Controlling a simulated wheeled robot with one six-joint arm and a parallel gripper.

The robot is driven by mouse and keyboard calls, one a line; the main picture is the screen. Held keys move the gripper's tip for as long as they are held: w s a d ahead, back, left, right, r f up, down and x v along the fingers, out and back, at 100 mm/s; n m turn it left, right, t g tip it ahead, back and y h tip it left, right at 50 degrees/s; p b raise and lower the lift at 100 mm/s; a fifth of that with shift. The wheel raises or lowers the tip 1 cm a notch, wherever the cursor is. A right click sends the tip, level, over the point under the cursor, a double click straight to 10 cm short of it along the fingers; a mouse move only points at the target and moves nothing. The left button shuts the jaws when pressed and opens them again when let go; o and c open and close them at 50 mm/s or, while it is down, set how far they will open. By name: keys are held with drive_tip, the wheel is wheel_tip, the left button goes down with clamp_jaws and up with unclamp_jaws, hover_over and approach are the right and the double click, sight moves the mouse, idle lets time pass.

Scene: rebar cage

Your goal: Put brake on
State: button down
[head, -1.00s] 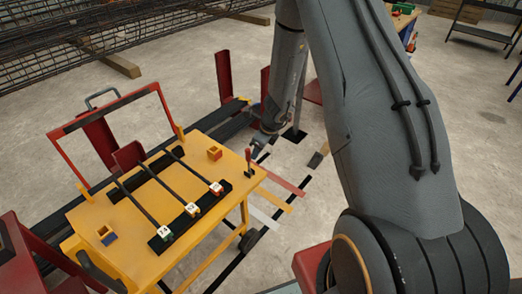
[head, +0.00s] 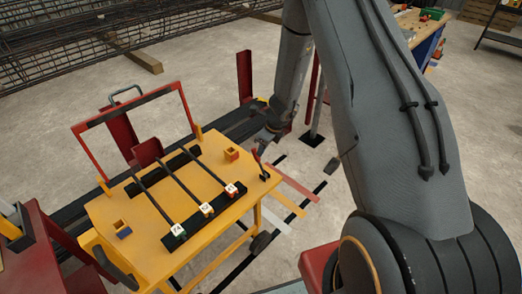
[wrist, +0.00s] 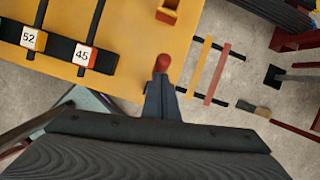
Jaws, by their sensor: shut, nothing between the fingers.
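The brake lever (head: 257,157) with a red grip stands at the right edge of the yellow cart (head: 195,187). In the head view it leans to the left. Its red knob (wrist: 163,63) shows in the wrist view just beyond my fingertips. My gripper (head: 264,138) is above and behind the lever in the head view, with its fingers (wrist: 161,84) shut and empty. The fingers overlap the lower part of the lever in the wrist view; I cannot tell if they touch it.
The cart top carries dark rods with numbered blocks (head: 231,190) and small open boxes, one (head: 231,154) near the lever. A red frame (head: 77,147) rises at its far side. Coloured strips (head: 291,185) lie on the floor to the right. Rebar (head: 60,62) fills the back left.

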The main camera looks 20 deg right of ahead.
drive_tip(key=shift+w+a+r, duration=0.15)
drive_tip(key=shift+w+a, duration=0.2)
drive_tip(key=shift+w, duration=0.25)
drive_tip(key=shift+s+d, duration=0.1)
wheel_tip(320, 180, up, 11)
drive_tip(key=d, duration=0.2)
drive_tip(key=shift+s+p, duration=0.3)
drive_tip(key=shift+s, duration=0.15)
drive_tip(key=shift+r, duration=0.1)
